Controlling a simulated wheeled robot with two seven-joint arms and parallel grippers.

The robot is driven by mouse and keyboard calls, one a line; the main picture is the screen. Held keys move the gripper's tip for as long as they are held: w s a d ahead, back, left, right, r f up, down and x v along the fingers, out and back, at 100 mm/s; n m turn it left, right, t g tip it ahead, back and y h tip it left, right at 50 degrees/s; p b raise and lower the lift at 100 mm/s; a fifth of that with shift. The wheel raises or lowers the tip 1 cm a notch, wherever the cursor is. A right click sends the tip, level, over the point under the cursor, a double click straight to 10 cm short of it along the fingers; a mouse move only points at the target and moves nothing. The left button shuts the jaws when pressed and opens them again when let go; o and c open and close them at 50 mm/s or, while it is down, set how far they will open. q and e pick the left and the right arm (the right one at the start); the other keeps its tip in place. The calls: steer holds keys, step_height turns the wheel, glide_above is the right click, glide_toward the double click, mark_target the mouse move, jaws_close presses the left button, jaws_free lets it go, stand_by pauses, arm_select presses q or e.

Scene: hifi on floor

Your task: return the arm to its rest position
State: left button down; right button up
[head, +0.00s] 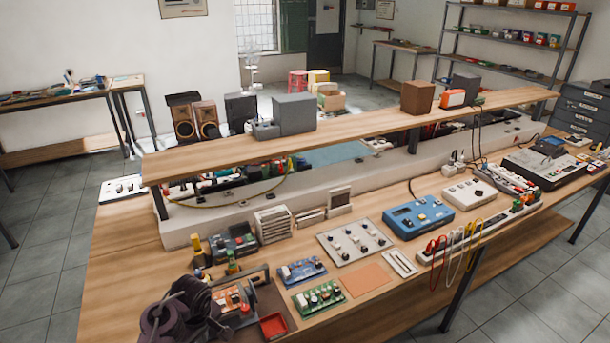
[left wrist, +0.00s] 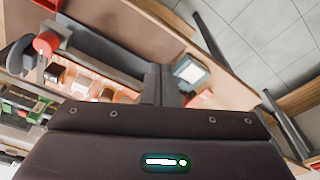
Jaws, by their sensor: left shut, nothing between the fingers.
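My left arm (head: 178,312) shows as dark, rounded links at the lower left of the head view, over the front left part of the workbench (head: 120,290). My left gripper (left wrist: 161,86) is in the left wrist view, with its dark fingers together and nothing visible between them. Its wide dark body fills the bottom of that view. It is above the front of the bench, with the tiled floor visible beyond the edge. I cannot clearly make out the fingertips in the head view. My right arm and gripper are not in view.
Close to my left arm are an orange circuit board (head: 232,297), a red tray (head: 273,326), a green board (head: 320,298) and a blue board (head: 301,271). A raised wooden shelf (head: 360,125) runs along the bench. Bare wood is free at the bench's left end.

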arm_select(q)
steer(key=s+d+f+m+h+b, duration=0.1)
steer(key=s+f+m+b, duration=0.3)
steer(key=f, duration=0.6)
steer(key=s+d+f+b, duration=0.15)
steer(key=s+f, duration=0.35)
steer(key=f, duration=0.6)
steer(key=s+d+f+m+h+b, duration=0.15)
steer(key=s+f, duration=0.35)
steer(key=f, duration=0.5)
steer(key=s+a+f+m+b, duration=0.1)
steer(key=s+f+m+b, duration=0.2)
steer(key=s+f, duration=0.7)
steer(key=s+a+f+m+y+b, duration=0.1)
steer(key=s+f+m+b, duration=0.3)
steer(key=s+f, duration=0.6)
steer(key=s+m, duration=0.1)
steer(key=s, duration=0.6)
steer(key=shift+s+f, duration=0.2)
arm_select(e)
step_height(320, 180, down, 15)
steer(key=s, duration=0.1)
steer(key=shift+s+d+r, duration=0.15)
